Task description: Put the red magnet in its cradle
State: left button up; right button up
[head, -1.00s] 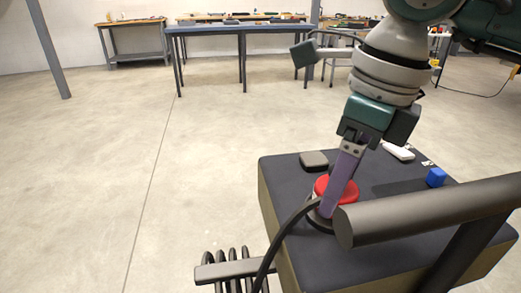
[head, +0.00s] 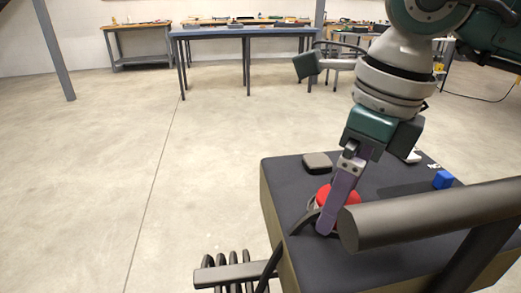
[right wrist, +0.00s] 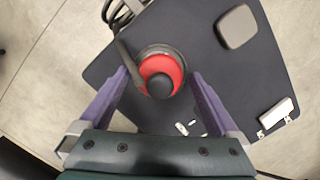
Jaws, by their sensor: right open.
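The red magnet (right wrist: 160,68) is a round red disc with a black knob on top. It lies on the dark top of a box-shaped stand (head: 380,255). In the right wrist view a grey-black ring (right wrist: 180,54) shows around its edge; I cannot tell whether this is the cradle. A dark strap or cable (right wrist: 128,62) runs off its left side. In the head view the magnet (head: 324,194) is partly hidden behind my right gripper (head: 328,226). In the right wrist view that gripper (right wrist: 158,76) is open, one finger on each side of the magnet.
A thick dark bar (head: 440,215) crosses the near right. A rack with black tubes (head: 230,270) stands at the near left. The floor left is clear.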

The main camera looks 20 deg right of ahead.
notch_tip(320, 180, up, 12)
jog(key=s, duration=0.1)
jog(key=shift+s+d+p, duration=0.25)
jog(key=shift+d+p, duration=0.1)
jog(key=shift+d, duration=0.1)
jog(key=shift+r, duration=0.15)
